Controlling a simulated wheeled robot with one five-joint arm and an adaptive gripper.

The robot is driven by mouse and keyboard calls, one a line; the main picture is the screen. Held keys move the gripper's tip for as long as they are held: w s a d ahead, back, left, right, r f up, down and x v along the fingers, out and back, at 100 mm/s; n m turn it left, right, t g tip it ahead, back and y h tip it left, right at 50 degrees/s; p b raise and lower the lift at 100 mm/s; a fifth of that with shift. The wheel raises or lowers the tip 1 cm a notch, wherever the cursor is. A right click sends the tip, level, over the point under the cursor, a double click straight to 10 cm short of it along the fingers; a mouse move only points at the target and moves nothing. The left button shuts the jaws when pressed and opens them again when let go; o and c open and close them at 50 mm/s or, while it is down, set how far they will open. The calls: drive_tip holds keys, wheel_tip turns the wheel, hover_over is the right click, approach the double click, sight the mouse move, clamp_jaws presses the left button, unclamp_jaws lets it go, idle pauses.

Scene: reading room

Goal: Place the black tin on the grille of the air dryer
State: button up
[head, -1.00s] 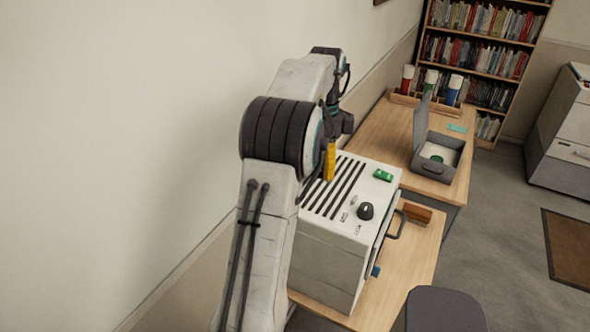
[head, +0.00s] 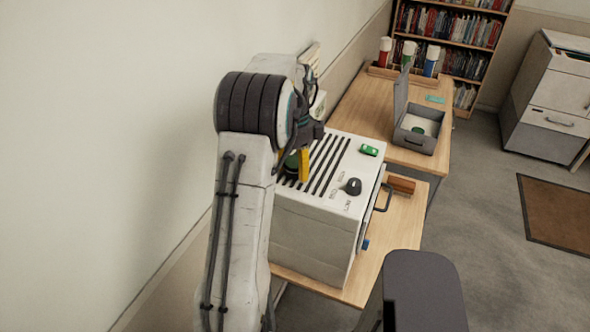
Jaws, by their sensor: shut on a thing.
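The air dryer is a white box (head: 318,232) on the wooden table, with a grille of dark slots (head: 327,163) in its top. My gripper (head: 298,166) is over the left part of the grille, with a yellow finger on its right side. It is shut on a dark round thing with some green, which looks like the black tin (head: 290,166). The arm and the finger partly hide the tin. I cannot tell whether the tin touches the grille or is just above it.
A small green object (head: 369,150) and a black knob (head: 352,186) are on the dryer's top, right of the grille. A brown brush-like block (head: 401,185) lies beside the dryer. An open grey case (head: 415,140) and a rack of canisters (head: 385,72) stand on the farther table.

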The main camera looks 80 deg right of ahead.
sight(296, 161)
drive_tip(key=shift+f, duration=0.8)
drive_tip(key=shift+f, duration=0.15)
drive_tip(key=o, duration=1.2)
wheel_tip(296, 161, up, 12)
drive_tip(key=shift+r+b, duration=0.15)
drive_tip(key=shift+b, duration=0.2)
